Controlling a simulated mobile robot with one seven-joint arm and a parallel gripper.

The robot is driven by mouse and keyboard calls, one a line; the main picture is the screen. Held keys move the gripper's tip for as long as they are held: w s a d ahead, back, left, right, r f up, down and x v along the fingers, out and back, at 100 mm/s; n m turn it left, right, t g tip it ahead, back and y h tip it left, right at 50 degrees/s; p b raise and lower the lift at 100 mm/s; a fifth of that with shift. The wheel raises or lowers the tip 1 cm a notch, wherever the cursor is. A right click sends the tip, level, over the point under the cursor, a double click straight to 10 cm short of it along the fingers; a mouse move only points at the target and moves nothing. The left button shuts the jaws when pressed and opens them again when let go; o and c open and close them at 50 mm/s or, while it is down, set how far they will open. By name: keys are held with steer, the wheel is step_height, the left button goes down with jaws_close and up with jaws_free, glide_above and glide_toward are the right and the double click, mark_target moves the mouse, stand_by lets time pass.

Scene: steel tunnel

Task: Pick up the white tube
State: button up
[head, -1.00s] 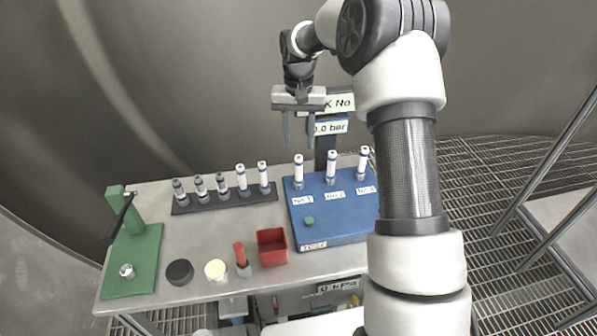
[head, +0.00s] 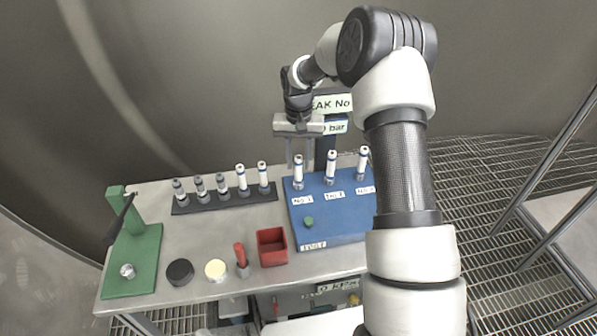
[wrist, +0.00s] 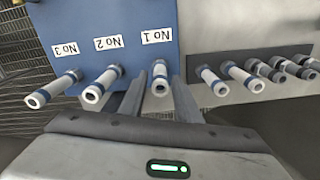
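Several white tubes with blue bands stand upright. Three are on the blue block (head: 330,220), labelled No 1 to No 3: the No 1 tube (head: 298,170), the No 2 tube (head: 331,166) and the No 3 tube (head: 362,163). Two more, including a rack tube (head: 241,177), are in the dark rack (head: 208,205). My gripper (head: 300,163) is open and points down at the No 1 tube. In the wrist view the No 1 tube (wrist: 160,77) shows between the two fingers, with the No 2 tube (wrist: 103,84) beside them. Contact cannot be told.
Grey-topped tubes (head: 200,187) fill the rack's left part. A green press (head: 135,255), a black disc (head: 180,272), a cream disc (head: 215,270), a red-handled tool (head: 241,258) and a red bin (head: 272,246) stand on the bench. A sign post is behind the block.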

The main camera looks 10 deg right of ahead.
jaws_close()
step_height(320, 180, up, 10)
steer(key=shift+r, duration=0.1)
stand_by(1.0)
